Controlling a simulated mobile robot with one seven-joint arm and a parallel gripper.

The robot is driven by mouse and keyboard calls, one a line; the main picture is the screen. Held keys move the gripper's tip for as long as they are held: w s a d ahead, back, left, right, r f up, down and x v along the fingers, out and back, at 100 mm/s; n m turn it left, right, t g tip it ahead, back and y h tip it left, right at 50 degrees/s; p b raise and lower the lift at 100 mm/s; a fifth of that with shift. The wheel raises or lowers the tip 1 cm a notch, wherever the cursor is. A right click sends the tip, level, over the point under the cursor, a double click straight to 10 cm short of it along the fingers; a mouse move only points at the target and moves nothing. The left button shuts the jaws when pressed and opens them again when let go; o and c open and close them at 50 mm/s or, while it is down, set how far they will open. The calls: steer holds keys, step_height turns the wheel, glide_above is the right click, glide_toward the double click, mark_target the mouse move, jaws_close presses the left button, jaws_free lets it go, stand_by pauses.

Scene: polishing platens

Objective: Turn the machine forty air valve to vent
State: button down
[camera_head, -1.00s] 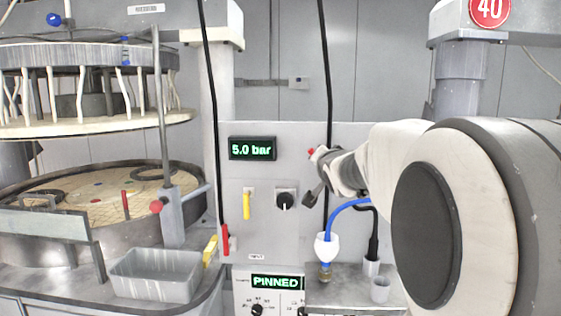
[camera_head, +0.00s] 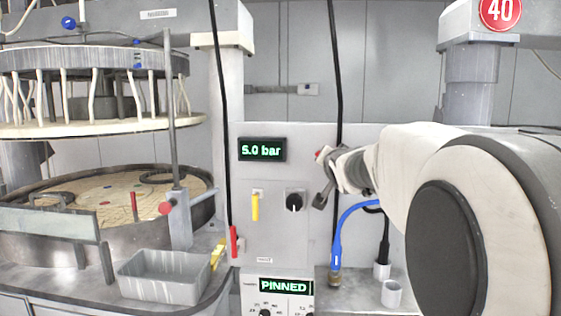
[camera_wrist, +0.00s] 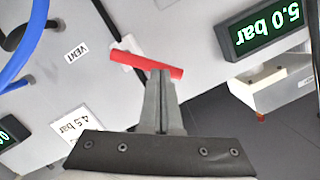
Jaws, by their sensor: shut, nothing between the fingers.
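The red lever (camera_wrist: 147,64) of a valve sits on the grey panel in the wrist view, lying nearly crosswise. A label reading VENT (camera_wrist: 77,50) is on the panel to its left there. My gripper (camera_wrist: 162,74) is shut and empty. Its fingertips overlap the lever's right half in the wrist view; I cannot tell whether they touch. In the head view my gripper (camera_head: 320,201) is right of the black knob (camera_head: 294,201), and only a bit of red shows above it; my wrist hides the rest. A red sign reads 40 (camera_head: 499,11).
A blue hose (camera_head: 345,222) and a dark hose stand close below my arm. A PINNED display (camera_head: 285,286) is lower down. A grey tub (camera_head: 165,277) stands left.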

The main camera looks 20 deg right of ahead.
steer(key=shift+w+a+f+n+g+b, duration=0.25)
steer(key=shift+n+b, duration=0.4)
steer(key=shift+b, duration=1.4)
steer(key=shift+a+f+n+g+b, duration=0.1)
steer(key=shift+a+f+n+b, duration=0.4)
steer(key=shift+b, duration=1.55)
steer(key=shift+w+a+f+n+h+b, duration=0.1)
steer(key=shift+f+n+h+b, duration=0.25)
steer(key=shift+n+b, duration=0.8)
steer(key=shift+w+a+f+n+h+b, duration=0.15)
steer(key=shift+n+h+b, duration=0.3)
steer(key=shift+b, duration=1.25)
stand_by(1.1)
